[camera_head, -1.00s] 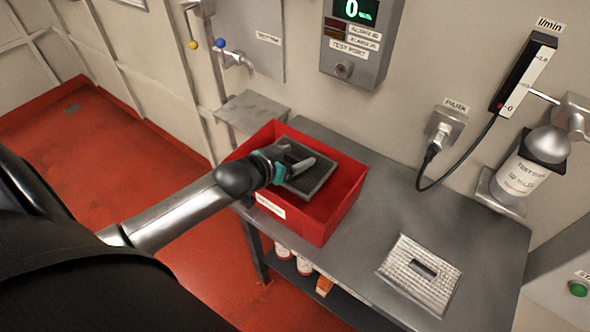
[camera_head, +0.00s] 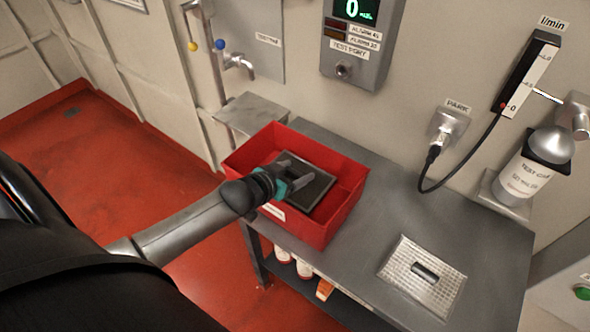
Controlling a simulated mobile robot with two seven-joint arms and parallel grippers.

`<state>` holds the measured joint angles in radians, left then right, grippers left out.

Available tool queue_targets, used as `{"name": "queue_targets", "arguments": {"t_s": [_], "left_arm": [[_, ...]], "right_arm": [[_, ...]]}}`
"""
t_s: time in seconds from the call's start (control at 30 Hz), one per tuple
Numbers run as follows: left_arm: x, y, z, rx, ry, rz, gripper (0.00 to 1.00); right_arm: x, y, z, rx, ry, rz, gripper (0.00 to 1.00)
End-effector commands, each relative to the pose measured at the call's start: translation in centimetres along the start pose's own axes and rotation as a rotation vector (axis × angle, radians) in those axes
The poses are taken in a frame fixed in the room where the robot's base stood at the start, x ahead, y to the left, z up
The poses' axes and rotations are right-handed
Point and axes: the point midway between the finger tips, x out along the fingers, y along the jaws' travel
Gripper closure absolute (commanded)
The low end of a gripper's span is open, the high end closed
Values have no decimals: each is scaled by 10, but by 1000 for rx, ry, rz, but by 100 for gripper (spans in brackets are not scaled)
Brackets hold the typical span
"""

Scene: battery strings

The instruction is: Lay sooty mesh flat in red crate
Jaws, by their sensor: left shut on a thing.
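The red crate (camera_head: 347,207) stands on the left end of the grey bench, a white label on its front wall. The sooty mesh (camera_head: 318,187) is a dark square panel with a lighter frame, inside the crate's opening. My left gripper (camera_head: 290,178) reaches in over the crate's front left wall and is shut on the mesh near its left side. The mesh looks slightly tilted; I cannot tell whether it touches the crate floor. The gripper hides part of the mesh's left side. My right gripper is not in view.
Bottles stand under the bench. The bench between crate and plate is clear.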

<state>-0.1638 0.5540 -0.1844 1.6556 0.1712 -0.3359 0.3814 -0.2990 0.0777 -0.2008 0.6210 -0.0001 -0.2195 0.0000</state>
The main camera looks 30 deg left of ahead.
Motion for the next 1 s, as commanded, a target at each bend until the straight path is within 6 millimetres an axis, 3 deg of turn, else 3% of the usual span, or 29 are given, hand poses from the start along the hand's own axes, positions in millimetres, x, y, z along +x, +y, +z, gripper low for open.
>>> {"name": "queue_targets", "arguments": {"t_s": [0.2, 0.23, 0.43, 0.77, 1.0], "left_arm": [[2, 0, 1, 1, 5, 0, 100], [2, 0, 4, 0, 0, 0, 23], [2, 0, 3, 0, 0, 0, 1], [-1, 0, -2, 1, 0, 0, 0], [-26, 0, -6, 1, -4, 0, 0]], "right_arm": [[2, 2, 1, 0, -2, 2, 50], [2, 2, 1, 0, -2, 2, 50], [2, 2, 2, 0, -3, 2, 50], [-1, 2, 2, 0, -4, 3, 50], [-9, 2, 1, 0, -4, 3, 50]]}}
